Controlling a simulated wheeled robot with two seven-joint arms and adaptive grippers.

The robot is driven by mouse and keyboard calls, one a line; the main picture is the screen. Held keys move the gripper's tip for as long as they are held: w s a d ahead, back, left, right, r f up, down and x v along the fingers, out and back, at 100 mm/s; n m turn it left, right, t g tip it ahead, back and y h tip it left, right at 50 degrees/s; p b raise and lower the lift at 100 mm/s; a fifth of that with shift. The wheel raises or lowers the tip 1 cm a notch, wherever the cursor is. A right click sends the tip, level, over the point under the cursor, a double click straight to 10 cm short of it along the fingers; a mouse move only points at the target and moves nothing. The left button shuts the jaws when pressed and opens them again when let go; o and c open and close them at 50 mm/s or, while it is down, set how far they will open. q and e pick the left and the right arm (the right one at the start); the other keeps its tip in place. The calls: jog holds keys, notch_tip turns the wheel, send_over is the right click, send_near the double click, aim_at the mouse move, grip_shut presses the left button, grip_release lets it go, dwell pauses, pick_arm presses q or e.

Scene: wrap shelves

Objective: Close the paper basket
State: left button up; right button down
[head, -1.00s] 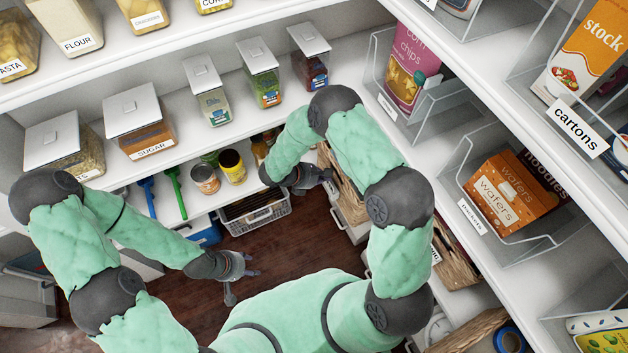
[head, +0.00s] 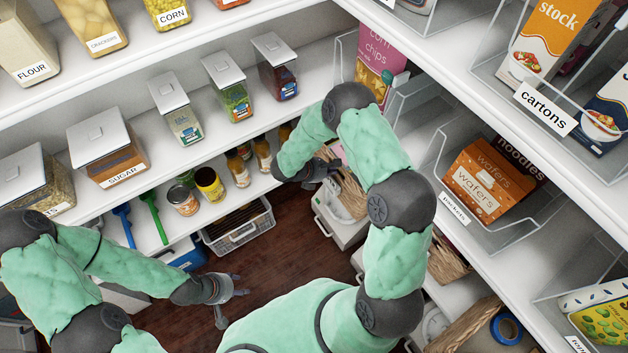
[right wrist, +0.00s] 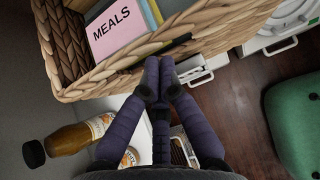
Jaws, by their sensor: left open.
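A wicker basket (right wrist: 100,88) with a pink card reading MEALS (right wrist: 118,28) and other coloured sheets fills the top of the right wrist view. In the head view the wicker basket (head: 352,194) shows at the lower shelf level on the right, partly hidden by my right arm. My right gripper (right wrist: 158,72) has its fingers together, tips at the basket's front wall near a dark slot. It also shows in the head view (head: 328,166). I cannot tell whether it presses on the wall. My left gripper (head: 232,303) is open and empty over the dark floor.
A grey crate (head: 238,228) stands under the back shelf. Bottles and jars (head: 210,184) stand on that shelf, left of the basket. More wicker baskets (head: 448,258) stand on the right lower shelves. Clear bins (head: 500,235) line the right shelf above. The dark floor (head: 285,250) is free.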

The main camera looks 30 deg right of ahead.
jog(key=d, duration=0.5)
jog(key=shift+w+d+b, duration=0.2)
jog(key=shift+d+b, duration=0.1)
jog(key=shift+d, duration=0.1)
jog(key=shift+a, duration=0.15)
